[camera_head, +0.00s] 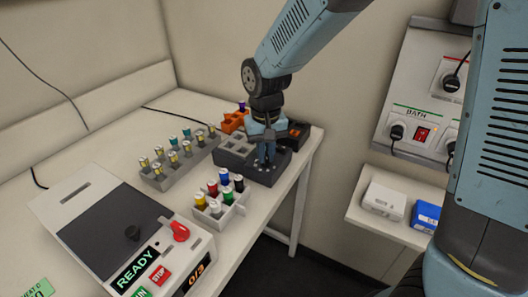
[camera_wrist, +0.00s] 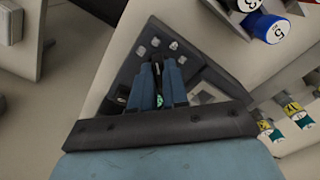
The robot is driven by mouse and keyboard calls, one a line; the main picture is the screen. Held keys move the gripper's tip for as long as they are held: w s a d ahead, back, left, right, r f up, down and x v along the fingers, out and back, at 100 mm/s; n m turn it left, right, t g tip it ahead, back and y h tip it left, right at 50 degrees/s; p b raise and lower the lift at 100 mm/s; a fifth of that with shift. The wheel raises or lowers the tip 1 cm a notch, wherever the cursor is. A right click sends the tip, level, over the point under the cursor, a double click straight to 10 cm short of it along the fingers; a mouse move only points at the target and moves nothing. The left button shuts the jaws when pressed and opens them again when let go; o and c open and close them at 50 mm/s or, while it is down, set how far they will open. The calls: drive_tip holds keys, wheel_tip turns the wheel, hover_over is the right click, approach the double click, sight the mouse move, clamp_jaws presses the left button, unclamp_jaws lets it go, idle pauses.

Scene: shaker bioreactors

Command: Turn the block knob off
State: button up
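My gripper (camera_head: 267,158) points down over the dark grey block unit (camera_head: 232,158) near the table's far right end. In the wrist view my two blue fingers (camera_wrist: 158,88) are close together over the dark unit (camera_wrist: 205,78). A narrow dark gap with a small greenish spot lies between them; I cannot tell whether they grip something. Several small light pegs or caps (camera_wrist: 155,42) stand on the unit just beyond the fingertips. I cannot make out a block knob; it may be hidden by the gripper. A red knob (camera_head: 180,231) is on the READY device.
The READY device (camera_head: 86,196) fills the near table. A rack of colour-capped vials (camera_head: 237,212), a grey vial rack (camera_head: 158,181) and an orange rack (camera_head: 232,121) stand near the gripper. A wall panel with a red BATH switch (camera_head: 421,134) and a shelf (camera_head: 372,218) are at right.

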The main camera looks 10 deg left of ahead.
clamp_jaws()
drive_tip(key=shift+w, duration=0.1)
drive_tip(key=n, duration=0.4)
drive_tip(key=shift+n, duration=2.3)
drive_tip(key=shift+d, duration=0.1)
drive_tip(key=o, duration=0.6)
unclamp_jaws()
drive_tip(key=shift+r, duration=0.1)
